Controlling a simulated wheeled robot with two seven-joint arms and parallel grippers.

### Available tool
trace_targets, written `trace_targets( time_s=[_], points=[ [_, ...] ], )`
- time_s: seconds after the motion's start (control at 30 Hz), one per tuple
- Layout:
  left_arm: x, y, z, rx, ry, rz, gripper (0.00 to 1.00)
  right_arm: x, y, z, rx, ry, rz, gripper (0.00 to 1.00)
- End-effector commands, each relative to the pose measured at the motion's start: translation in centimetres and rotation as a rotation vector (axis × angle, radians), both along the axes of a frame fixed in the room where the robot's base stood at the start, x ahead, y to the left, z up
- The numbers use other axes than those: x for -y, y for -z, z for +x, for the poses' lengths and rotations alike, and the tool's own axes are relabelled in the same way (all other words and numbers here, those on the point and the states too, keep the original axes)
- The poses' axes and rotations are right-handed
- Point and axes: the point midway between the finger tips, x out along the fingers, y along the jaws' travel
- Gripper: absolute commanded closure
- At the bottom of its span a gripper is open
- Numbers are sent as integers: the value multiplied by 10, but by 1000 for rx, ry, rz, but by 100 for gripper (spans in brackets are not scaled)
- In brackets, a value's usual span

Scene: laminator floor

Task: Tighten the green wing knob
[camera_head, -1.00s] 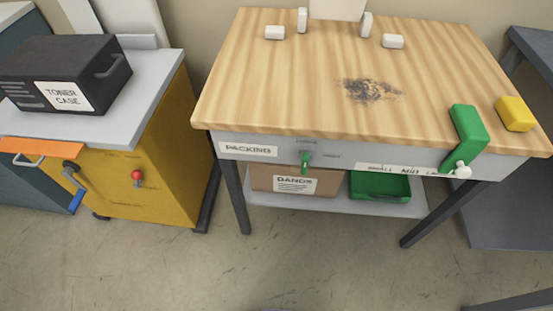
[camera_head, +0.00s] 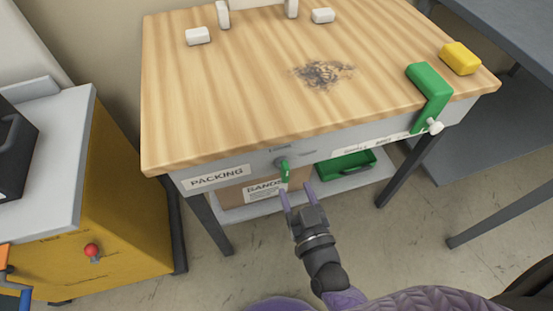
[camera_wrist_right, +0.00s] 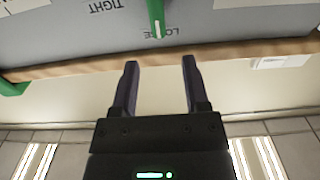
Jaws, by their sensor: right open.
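The green wing knob (camera_head: 284,171) sits on the grey front apron of the packing bench (camera_head: 235,110), its wing roughly upright. In the right wrist view the knob (camera_wrist_right: 156,15) shows at the top edge, partly cut off; its pale-marked end lies at the LOOSE lettering, and TIGHT is printed to the left. My right gripper (camera_head: 297,191) is open and empty, just below and a little right of the knob, apart from it. In the right wrist view its two fingers (camera_wrist_right: 160,75) point toward the apron. My left gripper is out of view.
A green bracket with a white knob (camera_head: 430,90) hangs over the bench's right front edge, beside a yellow block (camera_head: 460,58). Under the bench, a shelf holds a BANDS box (camera_head: 235,194) and a green tray (camera_head: 345,166). A yellow cabinet (camera_head: 120,215) stands at left.

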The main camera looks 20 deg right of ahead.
Motion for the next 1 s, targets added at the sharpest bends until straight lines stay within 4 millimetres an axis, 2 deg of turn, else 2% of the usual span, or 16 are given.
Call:
trace_targets(
  time_s=[0.1,0.3,0.43,0.67,0.77,0.97,1.0],
  points=[
    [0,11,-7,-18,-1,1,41,-1,4,31,1,1,2,41],
    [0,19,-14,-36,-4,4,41,-2,4,65,-3,0,0,41],
    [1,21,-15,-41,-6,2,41,-3,2,74,-4,-1,-1,41],
    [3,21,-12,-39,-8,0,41,-3,2,75,-5,-2,-1,41],
    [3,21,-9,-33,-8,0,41,-3,2,75,-5,-2,-1,58],
    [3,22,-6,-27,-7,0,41,-3,2,75,-6,-2,-1,100],
    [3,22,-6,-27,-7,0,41,-3,2,75,-6,-2,-1,100]
  ],
)
